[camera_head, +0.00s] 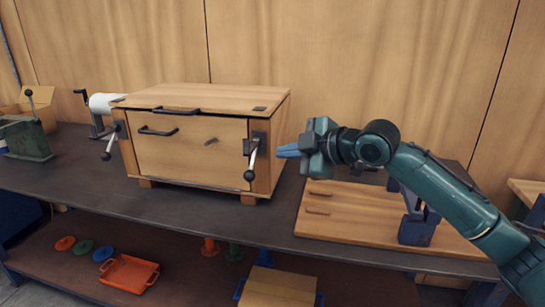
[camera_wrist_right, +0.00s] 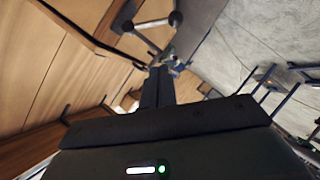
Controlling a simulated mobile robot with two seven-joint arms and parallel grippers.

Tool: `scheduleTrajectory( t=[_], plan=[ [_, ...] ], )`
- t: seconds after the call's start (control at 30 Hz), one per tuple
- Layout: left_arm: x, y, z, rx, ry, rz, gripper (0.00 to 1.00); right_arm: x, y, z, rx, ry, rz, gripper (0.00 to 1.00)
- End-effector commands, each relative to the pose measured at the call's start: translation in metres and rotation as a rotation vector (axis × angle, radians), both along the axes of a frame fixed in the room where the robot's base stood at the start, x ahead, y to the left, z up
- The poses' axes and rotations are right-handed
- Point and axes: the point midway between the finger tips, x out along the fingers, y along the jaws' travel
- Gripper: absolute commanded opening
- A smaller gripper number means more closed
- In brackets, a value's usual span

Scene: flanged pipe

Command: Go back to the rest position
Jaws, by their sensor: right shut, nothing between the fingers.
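My right gripper (camera_head: 288,151) is shut and empty, held in the air just right of the wooden box (camera_head: 195,145). Its blue fingertips point left toward the lever handle on the box's right front corner, with a gap that I cannot judge exactly. In the right wrist view, the closed dark fingers (camera_wrist_right: 157,86) point toward the lever handle (camera_wrist_right: 150,27), which looks tilted there. The right arm reaches in from the lower right in the head view. My left gripper is not in view.
The box stands on a dark bench (camera_head: 75,165) with its front panel and lid closed. A wooden board (camera_head: 345,215) with a blue-grey bracket (camera_head: 418,228) lies below my right arm. A green vise-like tool (camera_head: 25,138) stands far left. An orange tray (camera_head: 128,273) is on the lower shelf.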

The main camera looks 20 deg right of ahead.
Motion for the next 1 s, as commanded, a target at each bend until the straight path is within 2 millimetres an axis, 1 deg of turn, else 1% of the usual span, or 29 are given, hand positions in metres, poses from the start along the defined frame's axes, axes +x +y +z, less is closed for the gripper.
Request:
scheduleTrajectory(
  t=[0.1,0.23,0.3,0.37,0.47,0.5,0.57,0.6,0.67,0.7,0.77,0.8,0.87,0.9,0.97,1.0],
  plan=[
    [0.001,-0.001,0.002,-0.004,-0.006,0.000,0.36,-0.007,-0.004,0.003,-0.003,0.001,0.000,0.00],
    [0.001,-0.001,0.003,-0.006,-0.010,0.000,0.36,-0.009,-0.005,0.004,0.000,0.002,0.001,0.00],
    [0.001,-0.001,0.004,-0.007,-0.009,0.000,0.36,-0.009,-0.003,0.000,0.007,0.007,0.001,0.00],
    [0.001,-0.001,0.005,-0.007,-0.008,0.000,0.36,-0.009,0.003,-0.012,0.025,0.021,-0.001,0.00],
    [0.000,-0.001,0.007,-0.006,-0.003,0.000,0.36,-0.012,0.018,-0.047,0.083,0.066,-0.013,0.00],
    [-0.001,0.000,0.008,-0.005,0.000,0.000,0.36,-0.015,0.027,-0.066,0.117,0.088,-0.024,0.00],
    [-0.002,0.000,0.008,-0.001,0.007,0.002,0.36,-0.022,0.039,-0.097,0.175,0.126,-0.046,0.00],
    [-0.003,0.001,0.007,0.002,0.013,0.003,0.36,-0.029,0.047,-0.117,0.217,0.152,-0.065,0.00],
    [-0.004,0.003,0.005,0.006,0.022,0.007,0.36,-0.041,0.058,-0.147,0.278,0.190,-0.098,0.00],
    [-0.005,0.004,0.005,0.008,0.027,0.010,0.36,-0.051,0.065,-0.165,0.319,0.216,-0.123,0.00],
    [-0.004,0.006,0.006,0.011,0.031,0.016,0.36,-0.068,0.073,-0.192,0.380,0.253,-0.165,0.00],
    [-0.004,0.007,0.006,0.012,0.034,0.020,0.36,-0.081,0.079,-0.209,0.418,0.279,-0.195,0.00],
    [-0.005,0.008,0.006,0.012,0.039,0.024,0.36,-0.102,0.085,-0.233,0.475,0.318,-0.247,0.00],
    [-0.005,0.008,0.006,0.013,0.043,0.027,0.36,-0.117,0.088,-0.249,0.508,0.344,-0.284,0.00],
    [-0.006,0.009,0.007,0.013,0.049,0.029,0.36,-0.141,0.092,-0.270,0.558,0.379,-0.344,0.00],
    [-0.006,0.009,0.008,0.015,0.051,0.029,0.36,-0.158,0.094,-0.282,0.586,0.403,-0.385,0.00]
  ],
)
